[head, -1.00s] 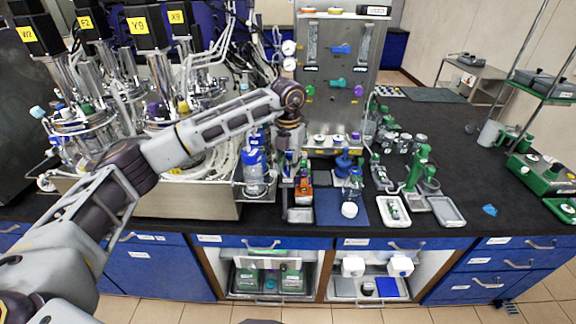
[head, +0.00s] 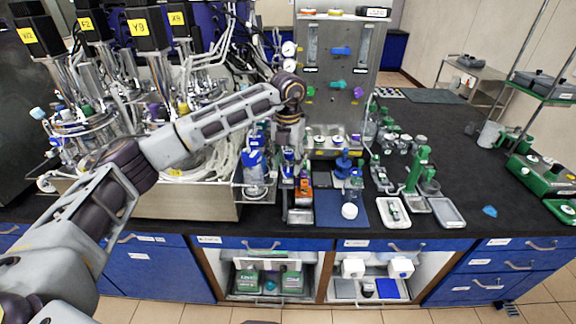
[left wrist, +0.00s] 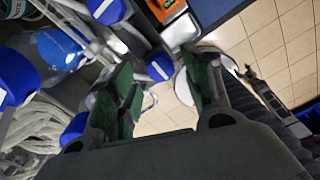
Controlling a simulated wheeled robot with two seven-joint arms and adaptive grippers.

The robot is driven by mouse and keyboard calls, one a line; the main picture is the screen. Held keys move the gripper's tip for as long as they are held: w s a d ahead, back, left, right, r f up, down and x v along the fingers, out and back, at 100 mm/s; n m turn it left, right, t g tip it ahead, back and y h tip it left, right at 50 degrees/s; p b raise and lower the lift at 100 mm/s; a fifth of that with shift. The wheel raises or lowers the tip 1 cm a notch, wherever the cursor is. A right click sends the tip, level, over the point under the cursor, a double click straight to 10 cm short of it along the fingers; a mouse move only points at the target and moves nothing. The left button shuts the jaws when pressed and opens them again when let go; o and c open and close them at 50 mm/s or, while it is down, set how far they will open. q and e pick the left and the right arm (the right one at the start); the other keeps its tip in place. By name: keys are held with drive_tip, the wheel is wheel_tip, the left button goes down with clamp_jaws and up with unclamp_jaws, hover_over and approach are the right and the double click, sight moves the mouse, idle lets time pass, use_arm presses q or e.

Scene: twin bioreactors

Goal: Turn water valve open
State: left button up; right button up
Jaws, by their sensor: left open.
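The upright metal panel (head: 313,125) at the back of the bench carries several coloured valve handles. A blue handle (head: 341,50) is high on it, with a teal handle (head: 336,84), a green one (head: 310,91) and a purple one (head: 358,92) below. I cannot tell which is the water valve. My left gripper (head: 289,150) points down in front of the panel's left edge, apart from these handles. In the left wrist view its green-padded fingers (left wrist: 162,78) are spread and empty, above blue-capped items. My right gripper is not in view.
Bioreactors with black motor heads (head: 146,27) and tubing crowd the left. A blue-capped bottle (head: 254,172) stands left of my left gripper. A blue mat (head: 341,210) and white trays (head: 393,213) lie at the front. The black bench (head: 455,150) is clearer at right.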

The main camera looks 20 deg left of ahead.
sight(288, 169)
use_arm(q)
wheel_tip(288, 169, up, 10)
drive_tip(key=shift+r, duration=0.15)
idle(0.4)
idle(0.5)
